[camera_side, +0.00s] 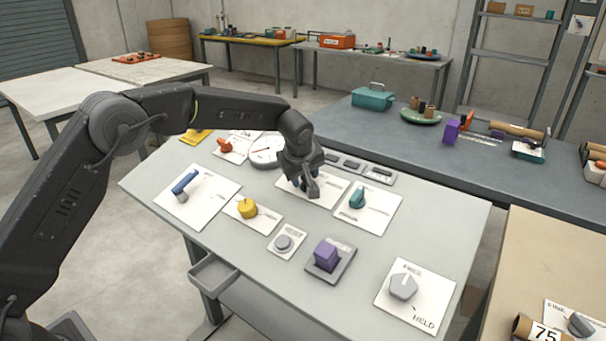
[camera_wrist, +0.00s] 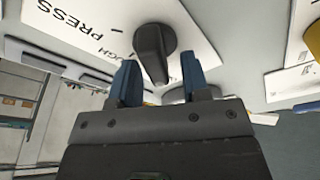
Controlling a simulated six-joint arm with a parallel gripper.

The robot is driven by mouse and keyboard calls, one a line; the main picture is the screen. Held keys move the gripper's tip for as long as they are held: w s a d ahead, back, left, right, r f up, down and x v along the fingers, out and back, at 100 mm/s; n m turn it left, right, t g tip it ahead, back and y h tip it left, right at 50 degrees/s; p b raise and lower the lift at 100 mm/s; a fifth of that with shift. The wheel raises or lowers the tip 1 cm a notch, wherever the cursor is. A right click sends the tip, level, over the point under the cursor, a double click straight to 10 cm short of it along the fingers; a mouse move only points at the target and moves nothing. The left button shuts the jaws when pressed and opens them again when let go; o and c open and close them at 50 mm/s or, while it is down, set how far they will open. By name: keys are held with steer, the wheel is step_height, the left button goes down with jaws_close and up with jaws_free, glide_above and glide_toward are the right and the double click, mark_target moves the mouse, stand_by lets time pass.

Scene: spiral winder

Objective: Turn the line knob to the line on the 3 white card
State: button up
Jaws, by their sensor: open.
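A dark pointer knob (camera_wrist: 152,50) stands on a white card (camera_wrist: 85,28) lettered "PRESS" and, partly hidden, "…UGH" in the wrist view. In the side view this card (camera_side: 333,196) lies under my gripper (camera_side: 311,190), which hides most of the knob. My gripper is open, its two blue fingers (camera_wrist: 160,80) on either side of the knob in the picture. I cannot tell whether they touch it or how deep they reach. No legible label names a line knob, and no number 3 can be read on a card.
Nearby on the grey panel are a teal knob (camera_side: 357,198), yellow knob (camera_side: 248,208), blue lever (camera_side: 185,182), orange knob (camera_side: 224,145), round dial (camera_side: 265,151), grey button (camera_side: 284,243), purple block (camera_side: 326,254) and grey knob (camera_side: 403,286) on a card marked "HELD".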

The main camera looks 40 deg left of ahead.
steer(key=shift+c, duration=0.2)
steer(key=c, duration=0.5)
steer(key=shift+m, duration=0.3)
steer(key=m, duration=0.4)
steer(key=m+t+h, duration=0.1)
steer(key=m, duration=0.1)
steer(key=shift+w+d+r, duration=0.15)
steer(key=shift+w+d, duration=0.15)
steer(key=shift+d, duration=0.05)
steer(key=shift+w+d+m+h, duration=0.15)
steer(key=shift+m+h, duration=0.1)
steer(key=shift+m, duration=0.7)
steer(key=shift+s+d+m+h, duration=0.1)
steer(key=shift+m+h, duration=0.1)
steer(key=shift+m, duration=0.7)
steer(key=shift+w+d+m+h, duration=0.15)
steer(key=shift+m+h, duration=0.1)
steer(key=shift+m, duration=0.7)
steer(key=shift+s, duration=0.1)
steer(key=o, duration=0.5)
